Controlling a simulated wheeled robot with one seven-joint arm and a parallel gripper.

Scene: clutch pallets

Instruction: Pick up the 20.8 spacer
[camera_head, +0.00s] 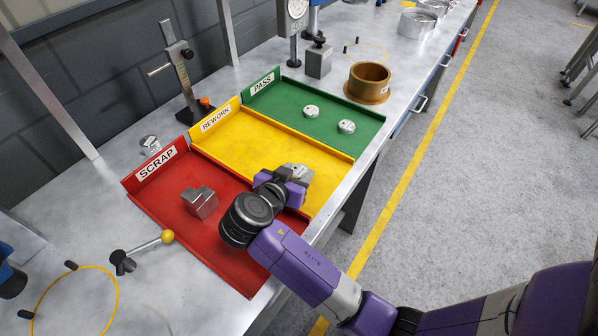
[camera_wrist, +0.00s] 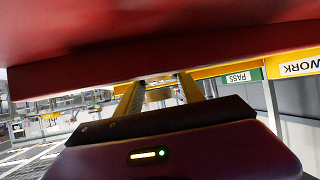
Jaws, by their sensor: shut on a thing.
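My gripper (camera_head: 299,171) is low over the front edges of the red and yellow trays. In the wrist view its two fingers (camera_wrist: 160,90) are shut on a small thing. That thing is mostly hidden, and I cannot read a marking on it. Two round silver spacers with white labels, a left one (camera_head: 311,111) and a right one (camera_head: 346,126), lie apart in the green PASS tray (camera_head: 366,113). Another round silver piece (camera_head: 150,145) stands on the bench behind the red SCRAP tray (camera_head: 160,205). The size labels are too small to read, so I cannot tell which is 20.8.
A stepped metal block (camera_head: 200,202) sits in the red tray. The yellow REWORK tray (camera_head: 235,140) is clear on its left. A brown ring (camera_head: 369,80) stands right of the green tray. A height gauge (camera_head: 182,70) and a yellow-knobbed lever (camera_head: 145,250) stand nearby.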

